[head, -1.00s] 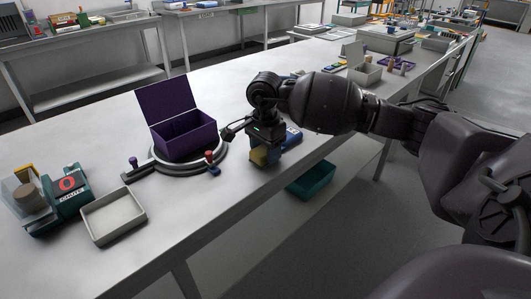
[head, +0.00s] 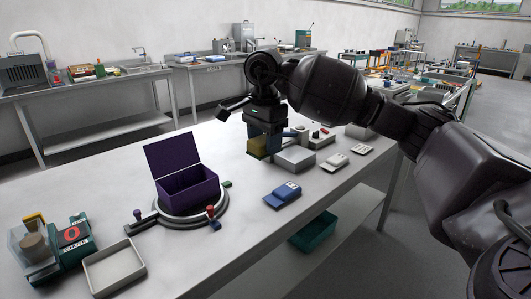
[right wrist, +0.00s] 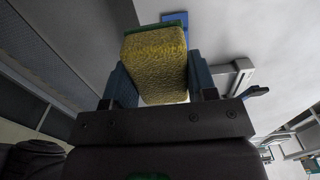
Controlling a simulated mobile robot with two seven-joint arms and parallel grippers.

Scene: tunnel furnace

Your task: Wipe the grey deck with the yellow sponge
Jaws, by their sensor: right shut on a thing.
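The yellow sponge (head: 257,147) is in my right gripper (head: 264,138), above the table or close to it. In the right wrist view the sponge (right wrist: 155,65), with a green layer along one edge, sits between the two fingers of the gripper (right wrist: 158,85). A low grey box with a flat top (head: 294,158), perhaps the grey deck, stands just right of the sponge. I cannot tell whether the sponge touches it. My left gripper is not in view.
A blue device (head: 283,195) lies in front of the grey box. An open purple box (head: 187,185) stands on a round base at the left. A pale tray (head: 115,268) and a teal device (head: 70,245) are nearer. A green bin (head: 315,232) sits below the table edge.

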